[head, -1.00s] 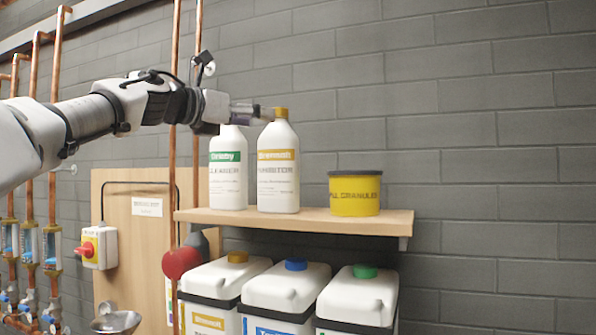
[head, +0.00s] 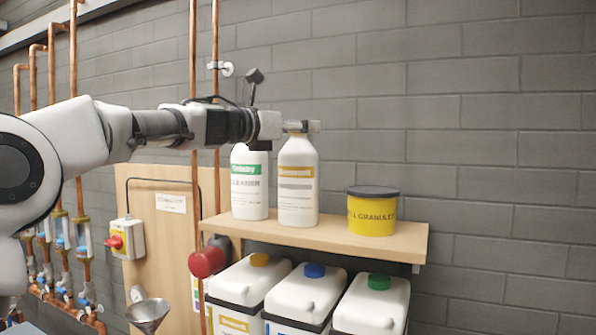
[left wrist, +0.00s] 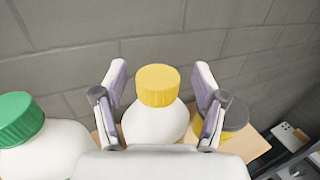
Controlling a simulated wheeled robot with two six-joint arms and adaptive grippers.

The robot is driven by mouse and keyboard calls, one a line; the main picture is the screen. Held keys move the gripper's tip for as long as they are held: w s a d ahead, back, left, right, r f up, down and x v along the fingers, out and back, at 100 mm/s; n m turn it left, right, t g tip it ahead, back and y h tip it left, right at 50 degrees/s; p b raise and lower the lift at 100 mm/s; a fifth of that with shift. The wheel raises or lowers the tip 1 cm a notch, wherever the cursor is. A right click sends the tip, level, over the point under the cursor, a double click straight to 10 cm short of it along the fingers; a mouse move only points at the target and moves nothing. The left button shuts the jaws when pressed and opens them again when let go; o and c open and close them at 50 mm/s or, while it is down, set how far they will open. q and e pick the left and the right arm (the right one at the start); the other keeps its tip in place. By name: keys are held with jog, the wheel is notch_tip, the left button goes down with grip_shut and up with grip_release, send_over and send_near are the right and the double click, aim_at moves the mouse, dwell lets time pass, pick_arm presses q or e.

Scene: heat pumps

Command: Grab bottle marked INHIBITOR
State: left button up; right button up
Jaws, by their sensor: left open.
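The inhibitor bottle (head: 298,180) is white with a yellow label band and stands upright on the wooden shelf. Its yellow cap (left wrist: 158,85) shows in the left wrist view, between the spread fingers of my left gripper (left wrist: 159,100). In the head view my left gripper (head: 302,126) is at the height of the cap and hides it. The gripper is open, one finger on each side of the cap, with gaps visible. The white cleaner bottle (head: 250,183) with a green label stands close on the left. Its green cap (left wrist: 18,119) shows in the left wrist view. My right gripper is not in view.
A yellow granules tub (head: 373,212) with a dark lid stands to the right on the shelf (head: 330,238). Several white jerrycans (head: 306,292) stand below. A grey block wall (head: 480,120) is close behind. Copper pipes (head: 193,90) rise at the left.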

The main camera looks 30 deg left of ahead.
pick_arm(q)
jog(key=shift+w+f, duration=0.15)
jog(key=shift+w, duration=0.25)
jog(key=shift+c, duration=0.7)
jog(key=shift+a, duration=0.15)
jog(key=c, duration=1.1)
jog(key=shift+s, duration=0.3)
grip_shut()
jog(key=shift+w, duration=0.15)
